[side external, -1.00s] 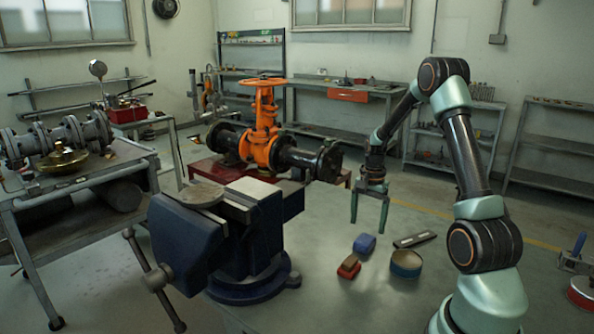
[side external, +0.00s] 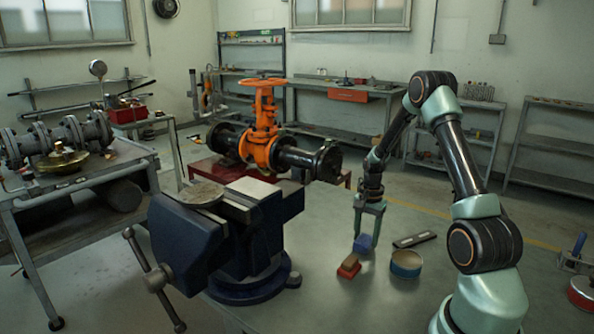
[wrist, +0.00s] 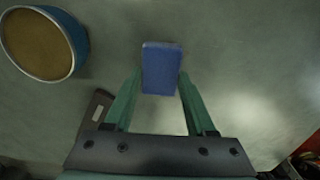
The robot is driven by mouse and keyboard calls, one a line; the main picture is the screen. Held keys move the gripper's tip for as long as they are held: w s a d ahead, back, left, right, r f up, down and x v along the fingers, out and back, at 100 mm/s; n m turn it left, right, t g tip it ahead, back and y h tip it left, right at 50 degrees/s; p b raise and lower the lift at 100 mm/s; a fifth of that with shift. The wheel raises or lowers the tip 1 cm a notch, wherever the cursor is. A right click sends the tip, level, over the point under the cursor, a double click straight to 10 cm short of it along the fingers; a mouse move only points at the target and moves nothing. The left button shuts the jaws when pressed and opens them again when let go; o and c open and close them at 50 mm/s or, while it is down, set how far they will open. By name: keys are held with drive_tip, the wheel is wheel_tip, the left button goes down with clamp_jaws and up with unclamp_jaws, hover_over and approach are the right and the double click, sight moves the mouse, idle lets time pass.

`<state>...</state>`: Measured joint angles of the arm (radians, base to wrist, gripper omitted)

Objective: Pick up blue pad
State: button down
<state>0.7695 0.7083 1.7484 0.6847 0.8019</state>
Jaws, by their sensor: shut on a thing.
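The blue pad (side external: 363,243) is a small blue block on the grey workbench. In the wrist view the blue pad (wrist: 161,68) sits between the tips of my two green fingers. My gripper (side external: 368,236) points down over it, with a finger on either side. In the wrist view my gripper (wrist: 160,85) is shut on the pad. The pad is at or very near the bench top; I cannot tell whether it is clear of it.
A blue round tin (side external: 406,263) and a dark flat bar (side external: 414,240) lie to the right. A large blue vise (side external: 225,240) stands to the left. An orange gate valve (side external: 262,145) is behind.

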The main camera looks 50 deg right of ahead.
sight(366, 238)
wheel_tip(366, 238, up, 20)
idle(0.6)
drive_tip(key=c, duration=0.8)
unclamp_jaws()
drive_tip(key=c, duration=0.6)
drive_tip(key=w+a+f+n, duration=0.1)
drive_tip(key=a+n, duration=0.8)
drive_tip(key=a, duration=0.6)
drive_tip(key=w+a+f+n, duration=0.1)
drive_tip(key=a+n, duration=0.8)
drive_tip(key=a, duration=0.6)
drive_tip(key=shift+a+f, duration=0.2)
drive_tip(key=shift+f, duration=0.2)
